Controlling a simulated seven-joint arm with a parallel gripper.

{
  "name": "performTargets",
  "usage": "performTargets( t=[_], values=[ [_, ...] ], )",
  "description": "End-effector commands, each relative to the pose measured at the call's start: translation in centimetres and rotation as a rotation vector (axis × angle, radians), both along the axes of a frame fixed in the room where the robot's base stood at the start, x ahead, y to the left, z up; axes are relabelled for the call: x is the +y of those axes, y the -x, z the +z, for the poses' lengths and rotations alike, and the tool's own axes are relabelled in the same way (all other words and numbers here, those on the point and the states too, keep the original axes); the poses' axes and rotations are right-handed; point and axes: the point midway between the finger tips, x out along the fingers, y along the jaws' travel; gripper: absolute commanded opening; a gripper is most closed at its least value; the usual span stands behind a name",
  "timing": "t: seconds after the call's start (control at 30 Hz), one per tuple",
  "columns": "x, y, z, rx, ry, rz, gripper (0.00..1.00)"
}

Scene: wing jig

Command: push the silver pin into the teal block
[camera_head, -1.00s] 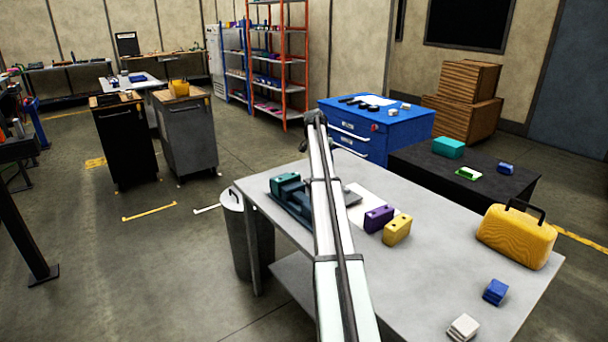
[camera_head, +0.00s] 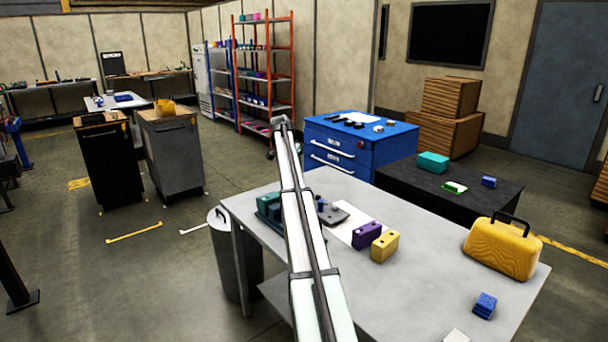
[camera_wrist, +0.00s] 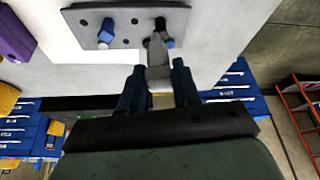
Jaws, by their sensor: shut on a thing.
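The teal block (camera_head: 267,202) sits at the left end of the grey table, beside a darker blue-green holder and partly behind my arm. In the wrist view my gripper (camera_wrist: 158,82) has its two dark blue fingers closed on a light grey, silver-looking piece (camera_wrist: 158,72), which I take to be the silver pin. It reaches out past the fingertips toward a grey plate (camera_wrist: 125,40) with holes and blue-tipped pegs. Its far end overlaps the plate's edge in the picture; I cannot tell whether they touch. The teal block is not clearly visible in the wrist view. My arm hides the gripper in the head view.
The grey plate also shows right of my arm in the head view (camera_head: 334,213). A purple block (camera_head: 367,234) and a yellow block (camera_head: 385,246) stand beside it. A yellow case (camera_head: 503,250) and blue block (camera_head: 485,305) are at the right. The table between is clear.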

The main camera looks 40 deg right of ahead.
Motion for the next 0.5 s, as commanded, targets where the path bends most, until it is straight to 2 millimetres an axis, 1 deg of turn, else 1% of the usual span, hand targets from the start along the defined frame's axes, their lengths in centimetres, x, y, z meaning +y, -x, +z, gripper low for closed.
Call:
performTargets(
  t=[0.03, 0.1, 0.27, 0.5],
  values=[
    [1.1, -0.4, 0.7, -0.002, 0.001, 0.04, 0.01],
    [2.1, -0.9, 1.1, -0.003, 0.0, 0.113, 0.01],
    [3.5, -1.6, 1.7, -0.003, -0.001, 0.286, 0.01],
    [4.9, -2.7, 1.8, -0.004, 0.0, 0.605, 0.01]
  ],
)
